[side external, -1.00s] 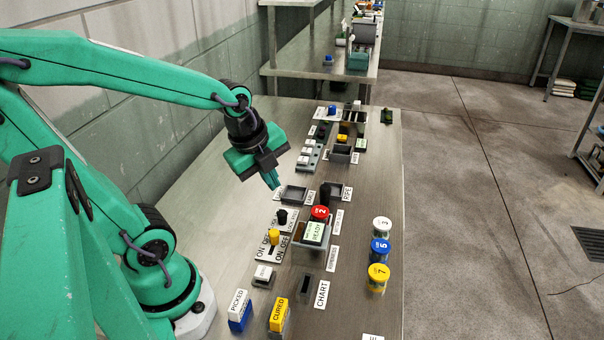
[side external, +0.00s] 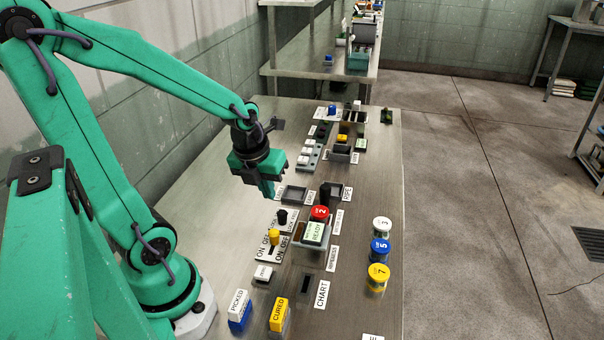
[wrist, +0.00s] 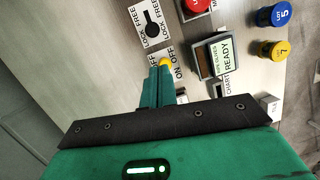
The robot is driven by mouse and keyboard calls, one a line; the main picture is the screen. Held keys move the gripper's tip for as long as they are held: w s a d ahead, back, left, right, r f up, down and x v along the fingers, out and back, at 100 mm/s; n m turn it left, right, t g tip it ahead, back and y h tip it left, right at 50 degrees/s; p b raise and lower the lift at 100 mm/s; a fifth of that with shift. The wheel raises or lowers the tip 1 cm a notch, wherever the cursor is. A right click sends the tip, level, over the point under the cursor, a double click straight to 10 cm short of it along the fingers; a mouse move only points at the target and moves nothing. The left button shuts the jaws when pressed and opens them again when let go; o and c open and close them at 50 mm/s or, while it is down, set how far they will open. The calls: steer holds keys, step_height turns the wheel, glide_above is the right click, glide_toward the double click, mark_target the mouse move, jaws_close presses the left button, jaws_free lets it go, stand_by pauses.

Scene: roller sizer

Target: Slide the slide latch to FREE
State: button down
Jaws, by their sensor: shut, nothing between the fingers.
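The slide latch is a white plate with a black knob (side external: 282,216), left of the red button in the side view. In the wrist view its plate (wrist: 141,26) reads LOCK and FREE, with a dark slot. The wide round part of the black shape sits towards the LOCK end, nearest my gripper. My gripper (side external: 268,192) is shut and empty, pointing down above the bench behind the latch in the side view. In the wrist view its fingertips (wrist: 161,68) are apart from the latch and overlap the ON/OFF switch plate.
The yellow ON/OFF knob (side external: 273,237) stands close to the latch. The red button (side external: 320,213) and the READY block (side external: 314,234) are to its right. A shallow dark tray (side external: 294,194) lies behind. Several coloured jars, including a blue one (side external: 380,250), stand near the right edge.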

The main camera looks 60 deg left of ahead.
mark_target(280, 210)
steer(key=shift+a+f+m, duration=0.2)
steer(key=shift+f+m, duration=0.15)
steer(key=shift+m, duration=0.45)
steer(key=shift+f, duration=0.2)
steer(key=shift+a+x, duration=0.15)
steer(key=shift+x, duration=2.25)
steer(key=shift+a+x, duration=0.1)
steer(key=shift+x, duration=2.3)
steer(key=shift+s, duration=0.1)
steer(key=shift+w+a, duration=1.3)
steer(key=shift+r, duration=0.1)
